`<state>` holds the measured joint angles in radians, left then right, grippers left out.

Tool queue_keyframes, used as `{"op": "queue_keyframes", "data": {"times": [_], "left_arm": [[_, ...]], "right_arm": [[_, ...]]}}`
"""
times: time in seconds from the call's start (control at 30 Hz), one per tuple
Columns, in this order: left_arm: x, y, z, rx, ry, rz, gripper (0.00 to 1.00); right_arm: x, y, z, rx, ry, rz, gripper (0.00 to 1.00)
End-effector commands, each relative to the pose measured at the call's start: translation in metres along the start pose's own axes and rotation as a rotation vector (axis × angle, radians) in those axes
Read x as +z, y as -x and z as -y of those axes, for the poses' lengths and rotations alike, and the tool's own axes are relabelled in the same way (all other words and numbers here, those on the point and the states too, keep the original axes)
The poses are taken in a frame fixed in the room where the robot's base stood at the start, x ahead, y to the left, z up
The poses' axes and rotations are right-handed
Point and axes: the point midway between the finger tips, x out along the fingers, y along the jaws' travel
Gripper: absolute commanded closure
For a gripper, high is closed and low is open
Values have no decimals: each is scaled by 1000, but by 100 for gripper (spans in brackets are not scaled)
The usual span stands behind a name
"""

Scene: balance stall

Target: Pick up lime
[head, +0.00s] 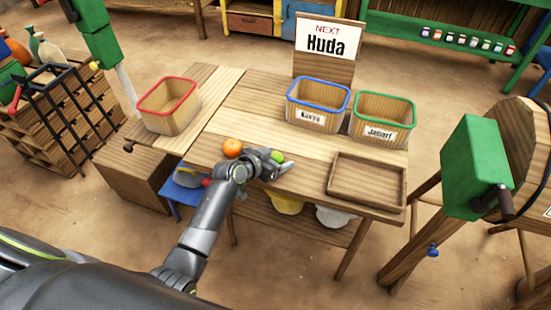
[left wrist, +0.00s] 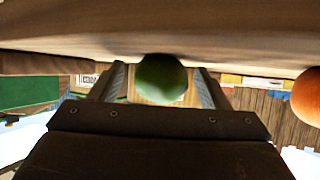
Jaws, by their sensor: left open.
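The lime (head: 278,156) is a small green fruit on the wooden table, right by the fingers of my left gripper (head: 287,164). In the left wrist view the lime (left wrist: 161,78) sits between the two open fingers of the left gripper (left wrist: 161,88), with a gap visible on each side. The gripper's wrist hides part of the table around the lime in the head view. My right gripper is in neither view.
An orange (head: 233,148) lies on the table left of the gripper; it also shows in the left wrist view (left wrist: 308,96). A wooden tray (head: 366,203) is to the right. Blue-rimmed (head: 317,119), green-rimmed (head: 382,135) and red-rimmed (head: 167,121) baskets stand farther back.

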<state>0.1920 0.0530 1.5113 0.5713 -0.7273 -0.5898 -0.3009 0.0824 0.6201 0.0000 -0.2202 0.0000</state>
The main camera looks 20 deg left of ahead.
Motion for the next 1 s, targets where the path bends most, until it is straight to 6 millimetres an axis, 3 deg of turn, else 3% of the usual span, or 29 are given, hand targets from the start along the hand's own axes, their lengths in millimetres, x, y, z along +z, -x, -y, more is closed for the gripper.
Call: {"op": "queue_keyframes", "data": {"times": [0.17,0.53,0.8,1.0], "left_arm": [[0,0,0,0,0,-1,30],[0,0,0,0,0,0,77],[-3,2,0,-1,-1,-2,78],[-31,16,1,-1,-4,-6,78]], "right_arm": [[0,0,0,0,0,0,64],[0,0,0,0,0,0,64],[0,1,1,-1,0,0,64],[-1,5,3,-4,-2,0,64]]}}
